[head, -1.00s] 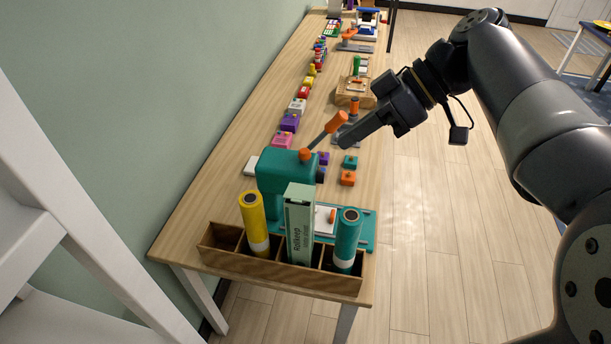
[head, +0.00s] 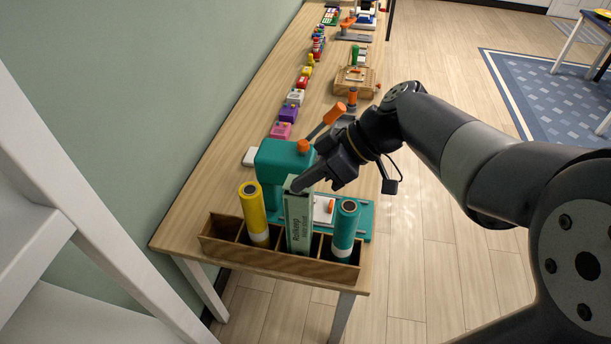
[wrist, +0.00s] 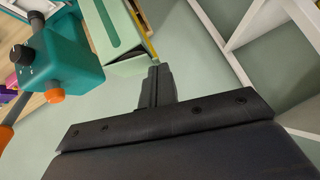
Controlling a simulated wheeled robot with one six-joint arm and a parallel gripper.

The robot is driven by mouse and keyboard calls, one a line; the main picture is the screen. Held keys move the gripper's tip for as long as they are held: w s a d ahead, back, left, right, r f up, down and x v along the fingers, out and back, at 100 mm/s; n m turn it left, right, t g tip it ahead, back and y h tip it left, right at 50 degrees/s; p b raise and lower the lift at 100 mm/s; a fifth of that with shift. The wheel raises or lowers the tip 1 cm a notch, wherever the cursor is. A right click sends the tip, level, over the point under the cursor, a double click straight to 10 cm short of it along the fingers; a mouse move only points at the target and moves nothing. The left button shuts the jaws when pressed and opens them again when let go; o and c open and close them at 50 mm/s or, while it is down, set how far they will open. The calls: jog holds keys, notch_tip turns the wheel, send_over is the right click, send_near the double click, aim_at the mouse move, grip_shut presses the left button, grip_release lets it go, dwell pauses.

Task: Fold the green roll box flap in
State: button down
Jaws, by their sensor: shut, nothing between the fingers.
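The green roll box (head: 299,228), a tall pale-green carton with printed lettering, stands upright in the wooden rack. My gripper (head: 297,187) is shut and empty, with its fingertips at the box's top edge in the head view. They cover part of that top, so the flap's position is hard to make out. In the wrist view, the box (wrist: 122,62) shows at the upper middle, and my shut fingers (wrist: 154,72) are close beside its end. I cannot tell whether they touch it.
In the wooden rack (head: 280,260), a yellow roll (head: 252,212) stands left of the box and a teal roll (head: 345,230) right. A teal machine with an orange-tipped lever (head: 285,160) stands just behind. Several small coloured blocks line the table beyond. Open floor lies right.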

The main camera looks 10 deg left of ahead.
jog(key=shift+f+b, duration=0.15)
jog(key=shift+b, duration=0.2)
jog(key=shift+s+f+t+b, duration=0.15)
jog(key=shift+f+t+b, duration=0.2)
jog(key=shift+b, duration=0.75)
jog(key=n+t+b, duration=0.1)
jog(key=b, duration=0.4)
jog(key=shift+s+f, duration=0.3)
jog(key=shift+f, duration=0.1)
jog(key=shift+t+b, duration=0.35)
jog(key=shift+b, duration=0.3)
jog(key=shift+s, duration=0.1)
jog(key=shift+r, duration=0.2)
